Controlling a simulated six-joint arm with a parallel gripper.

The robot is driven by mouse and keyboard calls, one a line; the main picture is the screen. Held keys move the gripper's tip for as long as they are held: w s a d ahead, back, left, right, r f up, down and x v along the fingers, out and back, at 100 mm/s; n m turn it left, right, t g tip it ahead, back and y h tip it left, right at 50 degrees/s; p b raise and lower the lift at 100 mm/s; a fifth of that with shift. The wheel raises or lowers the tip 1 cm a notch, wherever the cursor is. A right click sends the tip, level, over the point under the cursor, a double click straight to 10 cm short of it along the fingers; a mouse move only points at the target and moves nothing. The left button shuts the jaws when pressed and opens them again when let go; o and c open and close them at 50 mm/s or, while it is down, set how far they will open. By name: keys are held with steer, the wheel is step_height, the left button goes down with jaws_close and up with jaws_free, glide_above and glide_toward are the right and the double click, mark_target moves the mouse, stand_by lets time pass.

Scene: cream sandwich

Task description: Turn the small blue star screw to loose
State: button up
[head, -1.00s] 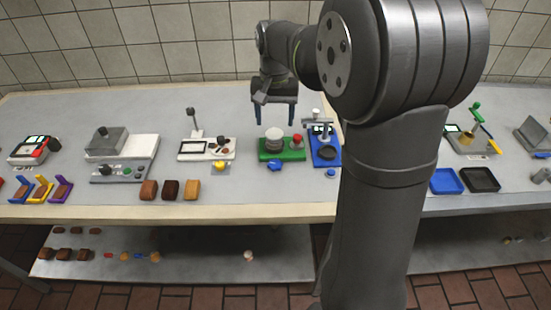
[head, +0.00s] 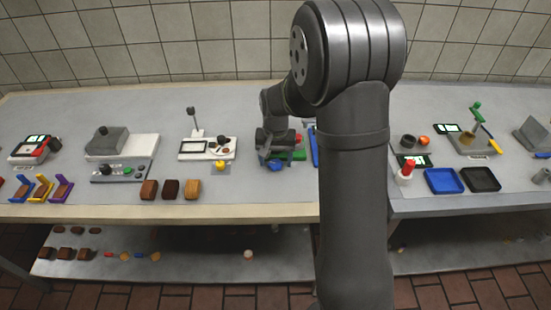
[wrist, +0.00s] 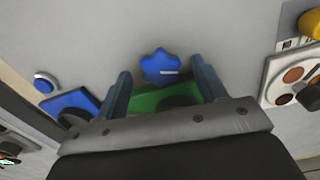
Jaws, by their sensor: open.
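The small blue star screw (wrist: 160,66) lies face up at the front of a green device base (wrist: 146,102). It has a short white mark near its lower right side. My gripper (wrist: 161,70) is open, with one blue finger on each side of the star in the wrist view. Gaps show between the fingers and the star, so they do not appear to touch it. In the head view my gripper (head: 271,155) is low over the green base (head: 298,156) and hides most of it.
A white board (head: 207,149) with a yellow knob (head: 220,166) stands to the left. A blue device (head: 314,146) is close on the right, partly behind my arm. Several brown blocks (head: 171,189) lie at the table's front left. The grey tabletop in front of the green base is clear.

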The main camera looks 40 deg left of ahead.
steer(key=shift+c, duration=0.4)
steer(key=c, duration=0.9)
steer(key=shift+n, duration=3)
steer(key=o, duration=1)
